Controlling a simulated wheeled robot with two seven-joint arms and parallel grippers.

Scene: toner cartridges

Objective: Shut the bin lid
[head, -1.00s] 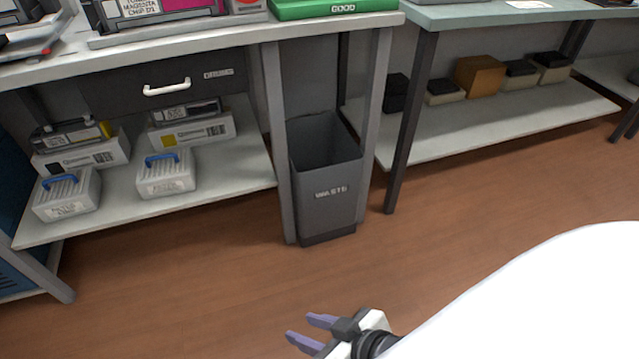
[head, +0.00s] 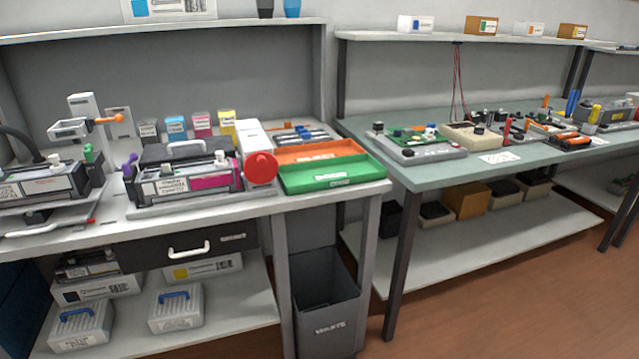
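A grey waste bin (head: 328,312) with white "WASTE" lettering stands on the floor under the right end of the left bench. Its top is open and I look down into its dark inside. No lid shows on it. Neither of my grippers is in the head view.
A green tray (head: 331,174) and an orange tray (head: 318,152) sit at the bench's right end. A closed drawer (head: 187,246) hangs under the bench. A second bench (head: 470,160) with tools stands at right. Brown floor (head: 480,300) is clear.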

